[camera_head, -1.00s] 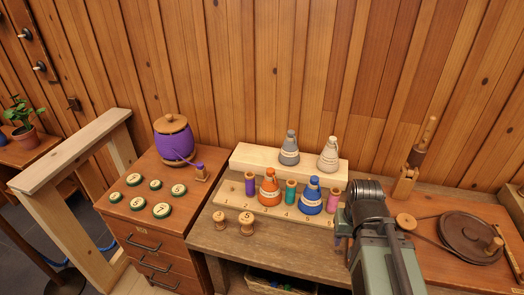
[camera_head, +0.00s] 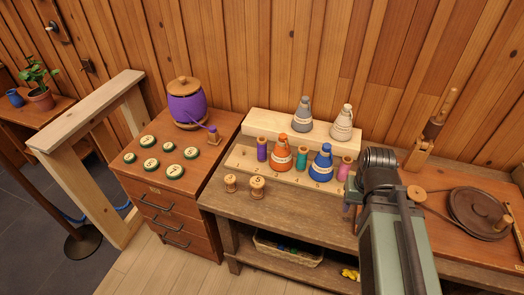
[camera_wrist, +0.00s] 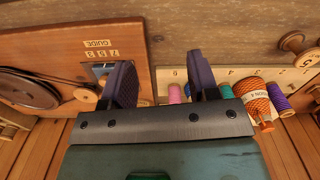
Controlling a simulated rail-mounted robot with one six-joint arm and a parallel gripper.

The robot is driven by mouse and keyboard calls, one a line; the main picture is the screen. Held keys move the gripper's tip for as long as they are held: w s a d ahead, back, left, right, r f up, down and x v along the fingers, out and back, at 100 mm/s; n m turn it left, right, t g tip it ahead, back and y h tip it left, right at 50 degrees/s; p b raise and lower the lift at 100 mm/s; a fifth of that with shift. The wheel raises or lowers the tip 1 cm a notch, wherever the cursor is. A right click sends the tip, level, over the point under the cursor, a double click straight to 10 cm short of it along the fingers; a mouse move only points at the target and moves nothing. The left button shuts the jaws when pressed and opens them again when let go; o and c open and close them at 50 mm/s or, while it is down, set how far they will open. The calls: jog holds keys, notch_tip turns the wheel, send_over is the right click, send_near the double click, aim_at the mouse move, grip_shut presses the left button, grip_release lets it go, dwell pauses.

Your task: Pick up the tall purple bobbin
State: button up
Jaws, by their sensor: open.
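The tall purple bobbin (camera_head: 262,149) stands upright near the left end of a pale numbered rack (camera_head: 236,160), left of an orange cone spool (camera_head: 281,155). It also shows in the wrist view (camera_wrist: 278,97) at the right, beyond the orange cone. My gripper (camera_wrist: 162,78) is open, with nothing between its two dark fingers. In the head view it is at the right end of the rack, near a pink bobbin (camera_head: 345,168) and well to the right of the purple one; my arm partly hides it.
A teal bobbin (camera_head: 302,158) and a blue cone (camera_head: 321,163) stand between gripper and purple bobbin. Grey (camera_head: 302,116) and cream (camera_head: 342,124) cones stand on the raised step behind. Two wooden spools (camera_head: 257,187) stand in front. A wheel (camera_head: 475,213) is at right.

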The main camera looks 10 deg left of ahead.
jog(key=w+a+n, duration=0.1)
jog(key=w+a, duration=0.1)
jog(key=a, duration=0.1)
jog(key=m+p, duration=0.2)
jog(key=m, duration=0.3)
send_near(262, 144)
jog(key=w+m, duration=0.1)
jog(key=w+a+f+m, duration=0.1)
jog(key=w, duration=0.1)
jog(key=shift+a+m+b, duration=0.1)
jog(key=shift+m+b, duration=0.2)
jog(key=f+m+b, duration=0.1)
jog(key=f+b, duration=0.6)
jog(key=s+f+m+b, duration=0.1)
jog(key=f+b, duration=0.3)
jog(key=shift+d+m, duration=0.3)
jog(key=shift+d, duration=0.05)
jog(key=shift+r, duration=0.15)
jog(key=c, duration=0.7)
